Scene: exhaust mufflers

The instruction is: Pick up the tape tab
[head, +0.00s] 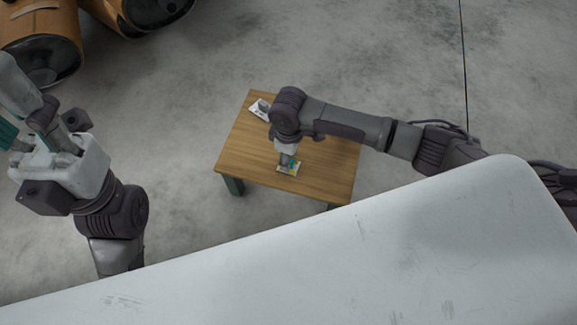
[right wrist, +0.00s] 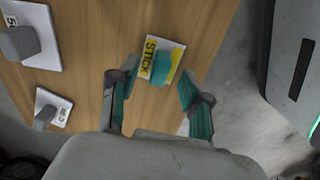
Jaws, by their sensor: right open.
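A white and yellow card (right wrist: 176,56) printed "STICK" lies on the wooden table (right wrist: 100,88), with a teal block-like tab (right wrist: 160,69) on it. I take this to be the tape tab. The card also shows in the head view (head: 289,169) near the table's front. My right gripper (right wrist: 158,80) is open, its teal-padded fingers on either side of the tab in the right wrist view. I see nothing held between them; the height gap is unclear. My left gripper (head: 22,138) is at the left of the head view, away from the table; its finger gap is unclear.
Two more white cards with grey pieces lie on the table, a larger one (right wrist: 48,50) and a smaller one (right wrist: 60,116). Orange-brown rounded objects (head: 40,45) stand at the top left. A large pale surface (head: 330,270) fills the front; the concrete floor (head: 400,60) is otherwise clear.

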